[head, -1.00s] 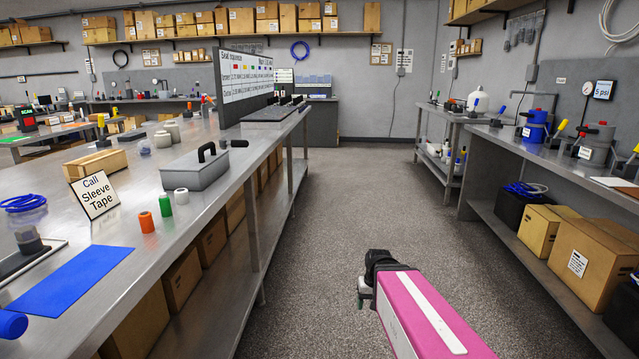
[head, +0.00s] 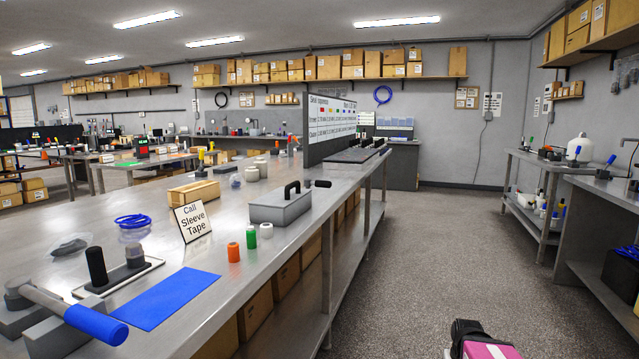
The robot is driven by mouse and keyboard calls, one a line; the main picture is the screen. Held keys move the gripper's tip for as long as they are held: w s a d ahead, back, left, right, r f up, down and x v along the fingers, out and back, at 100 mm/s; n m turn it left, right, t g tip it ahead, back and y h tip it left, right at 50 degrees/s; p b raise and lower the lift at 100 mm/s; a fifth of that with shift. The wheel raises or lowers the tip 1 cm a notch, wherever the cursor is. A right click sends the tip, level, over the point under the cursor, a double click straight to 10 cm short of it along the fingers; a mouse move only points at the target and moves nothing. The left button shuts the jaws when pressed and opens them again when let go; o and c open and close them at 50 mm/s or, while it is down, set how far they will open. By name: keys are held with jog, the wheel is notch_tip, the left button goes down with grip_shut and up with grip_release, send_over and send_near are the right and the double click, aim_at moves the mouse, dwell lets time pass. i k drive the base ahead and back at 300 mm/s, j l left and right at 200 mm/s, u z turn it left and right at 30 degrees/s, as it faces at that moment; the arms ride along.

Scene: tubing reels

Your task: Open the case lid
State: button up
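The grey case (head: 281,206) with a black handle on its lid stands on the long steel bench on the left in the head view. Its lid looks shut. My gripper (head: 449,350) is at the bottom edge of the view, over the floor right of the bench and well apart from the case. Only a small part of it shows beside my pink arm link, so its fingers cannot be made out.
Orange (head: 233,252), green (head: 251,237) and white (head: 266,230) rolls stand in front of the case. A blue mat (head: 168,298) lies nearer. The aisle floor (head: 425,250) is clear.

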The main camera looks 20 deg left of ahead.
aim_at(282, 198)
jog(key=u, duration=1.3)
jog(key=l+z, duration=0.4)
jog(key=i, duration=0.05)
